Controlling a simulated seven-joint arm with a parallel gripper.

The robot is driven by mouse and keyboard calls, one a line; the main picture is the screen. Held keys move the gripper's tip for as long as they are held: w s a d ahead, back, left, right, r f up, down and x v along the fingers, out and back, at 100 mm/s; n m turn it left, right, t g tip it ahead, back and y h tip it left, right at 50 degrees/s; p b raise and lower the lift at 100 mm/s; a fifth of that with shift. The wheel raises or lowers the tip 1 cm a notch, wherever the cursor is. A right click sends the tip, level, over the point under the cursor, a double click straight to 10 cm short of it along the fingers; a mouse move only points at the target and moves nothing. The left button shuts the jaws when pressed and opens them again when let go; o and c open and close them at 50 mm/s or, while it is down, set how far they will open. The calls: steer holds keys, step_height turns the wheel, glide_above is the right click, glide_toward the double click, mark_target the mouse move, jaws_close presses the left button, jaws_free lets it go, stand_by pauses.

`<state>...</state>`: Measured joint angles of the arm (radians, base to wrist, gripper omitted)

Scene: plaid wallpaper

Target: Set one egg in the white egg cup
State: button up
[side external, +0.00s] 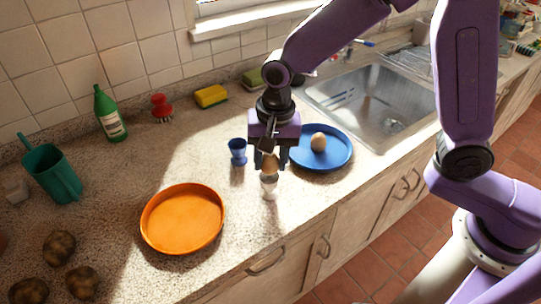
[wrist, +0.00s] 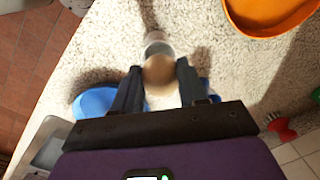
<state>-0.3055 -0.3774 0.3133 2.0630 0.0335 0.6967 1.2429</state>
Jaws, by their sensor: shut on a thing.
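My gripper (side external: 271,165) is shut on a brown egg (side external: 270,165), which also shows between the fingers in the wrist view (wrist: 158,71). The white egg cup (side external: 269,187) stands upright on the counter directly below this egg. The egg's lower end is at the cup's rim; I cannot tell whether it rests in it. In the wrist view the cup (wrist: 156,46) is partly hidden behind the egg. A second egg (side external: 318,142) lies on the blue plate (side external: 336,155) to the right. A blue egg cup (side external: 238,149) stands to the left of my gripper.
An orange dish (side external: 182,218) lies on the counter to the left. The sink (side external: 375,100) is behind the plate, at the right.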

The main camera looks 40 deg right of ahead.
steer(key=shift+f, duration=1.3)
stand_by(0.8)
steer(key=o, duration=0.8)
steer(key=shift+c, duration=0.2)
step_height(320, 180, up, 16)
steer(key=s+d+f+n, duration=0.4)
steer(key=s+d+n, duration=0.5)
steer(key=s+d, duration=0.1)
steer(key=s+d+f+n, duration=0.4)
steer(key=s+d+n, duration=0.6)
steer(key=s, duration=0.2)
